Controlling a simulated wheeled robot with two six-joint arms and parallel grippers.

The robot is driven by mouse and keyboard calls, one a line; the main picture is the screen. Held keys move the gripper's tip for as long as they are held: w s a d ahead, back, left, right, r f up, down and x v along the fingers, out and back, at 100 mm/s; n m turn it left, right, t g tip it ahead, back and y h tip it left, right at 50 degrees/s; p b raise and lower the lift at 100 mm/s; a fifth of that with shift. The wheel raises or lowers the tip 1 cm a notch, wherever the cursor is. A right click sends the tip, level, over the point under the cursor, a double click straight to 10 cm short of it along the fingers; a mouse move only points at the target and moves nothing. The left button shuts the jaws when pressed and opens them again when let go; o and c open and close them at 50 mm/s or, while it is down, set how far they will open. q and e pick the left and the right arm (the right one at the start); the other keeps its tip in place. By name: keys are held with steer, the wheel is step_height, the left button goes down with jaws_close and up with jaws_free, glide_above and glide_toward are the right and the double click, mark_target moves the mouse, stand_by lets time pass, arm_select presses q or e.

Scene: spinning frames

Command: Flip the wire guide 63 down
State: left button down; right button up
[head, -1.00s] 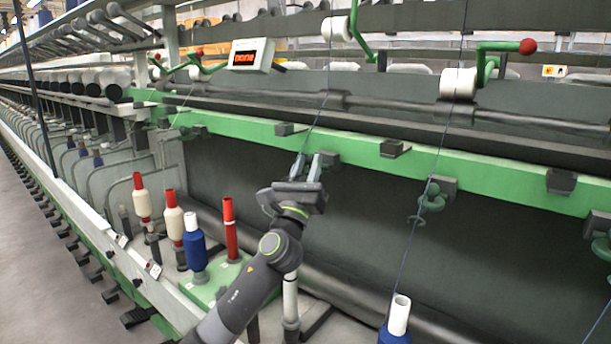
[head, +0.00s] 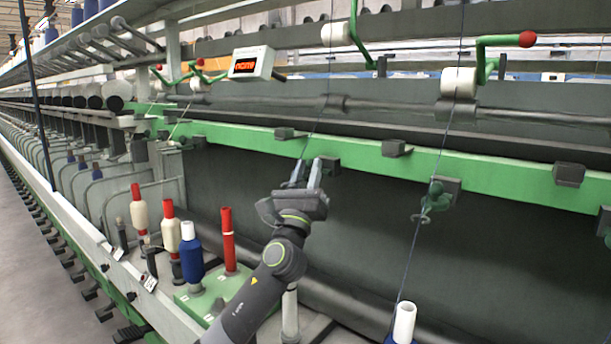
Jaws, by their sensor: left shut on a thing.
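My left gripper (head: 307,174) is at the green rail, just left of and below a dark bracket (head: 331,166). It is shut on a wire guide there, mostly hidden by the fingers, so its tilt cannot be told. A thread runs down to the fingers from a white roller above. Another wire guide (head: 434,200), dark green, hangs from the rail further right with its hook in front of the dark panel. No number is legible on either guide. My right gripper is not in view.
The green rail (head: 360,151) with several dark brackets runs across. A red tube (head: 229,240), a blue bobbin (head: 191,253) and cream bobbins stand below left. A thread runs to a white-topped bobbin (head: 404,322) at lower right. The dark panel's front is open space.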

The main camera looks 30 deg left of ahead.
arm_select(q)
steer(key=shift+w+f, duration=0.1)
steer(key=shift+f, duration=0.35)
steer(key=c, duration=1.4)
jaws_free()
steer(key=shift+d, duration=0.1)
steer(key=shift+c, duration=0.2)
steer(key=shift+o, duration=1.2)
steer(key=shift+d+r, duration=0.1)
steer(key=shift+d, duration=0.1)
steer(key=shift+a, duration=0.15)
steer(key=b+v, duration=0.2)
steer(key=v, duration=1.5)
steer(key=shift+s+b, duration=0.2)
steer(key=shift+b, duration=0.15)
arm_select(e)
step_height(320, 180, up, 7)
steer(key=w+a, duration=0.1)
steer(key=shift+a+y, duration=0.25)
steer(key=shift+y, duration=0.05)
